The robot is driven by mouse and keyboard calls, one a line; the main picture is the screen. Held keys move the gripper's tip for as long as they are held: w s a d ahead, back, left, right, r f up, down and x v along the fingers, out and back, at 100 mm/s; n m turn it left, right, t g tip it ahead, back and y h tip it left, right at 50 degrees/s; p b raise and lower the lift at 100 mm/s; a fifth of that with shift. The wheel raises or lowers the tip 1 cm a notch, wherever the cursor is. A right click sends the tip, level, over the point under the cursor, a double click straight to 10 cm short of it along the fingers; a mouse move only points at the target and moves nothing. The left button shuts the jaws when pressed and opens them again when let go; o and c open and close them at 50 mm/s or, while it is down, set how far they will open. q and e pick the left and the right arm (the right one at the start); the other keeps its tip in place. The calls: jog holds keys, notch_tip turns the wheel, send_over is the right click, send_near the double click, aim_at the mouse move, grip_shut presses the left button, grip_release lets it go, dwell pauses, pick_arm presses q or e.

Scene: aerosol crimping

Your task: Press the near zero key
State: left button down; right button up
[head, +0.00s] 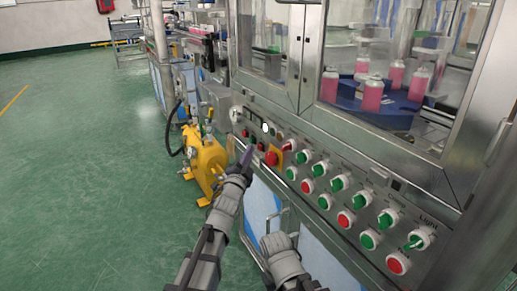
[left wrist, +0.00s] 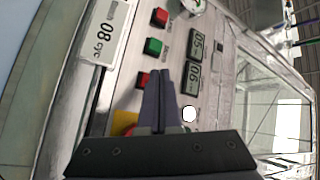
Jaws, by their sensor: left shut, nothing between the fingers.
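My left gripper (head: 246,155) has its dark purple fingers together and empty, in front of the machine's control panel. In the left wrist view its fingers (left wrist: 158,90) point up the panel between a red key (left wrist: 143,79) and the lower of two digital displays (left wrist: 193,78). A green key (left wrist: 153,46) and another red key (left wrist: 160,16) lie beyond, in the same row. I cannot read the key labels, so I cannot tell which is the zero key. I cannot tell whether the fingertips touch the panel. Of my right arm only a link shows, low in the head view.
A red emergency knob (head: 271,158) on a yellow plate sits right of the left fingers. Rows of green and red buttons (head: 338,183) run to the right. A yellow machine (head: 205,158) stands to the left. A white round light (left wrist: 189,114) is beside the fingers.

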pick_arm(q)
jog(key=shift+w+d, duration=0.1)
dwell(0.3)
jog(key=shift+w+d, duration=0.15)
jog(key=shift+d, duration=0.15)
jog(key=shift+w+d, duration=0.2)
jog(key=shift+d, duration=0.1)
dwell(0.7)
dwell(0.4)
jog(key=shift+s+a, duration=0.45)
jog(key=shift+a, duration=0.25)
jog(key=shift+s+a, duration=0.4)
jog(key=shift+a, duration=0.3)
jog(key=shift+s+a, duration=0.45)
jog(key=shift+a, duration=0.3)
jog(key=shift+s+a, duration=0.4)
jog(key=shift+a, duration=0.3)
jog(key=shift+f, duration=0.1)
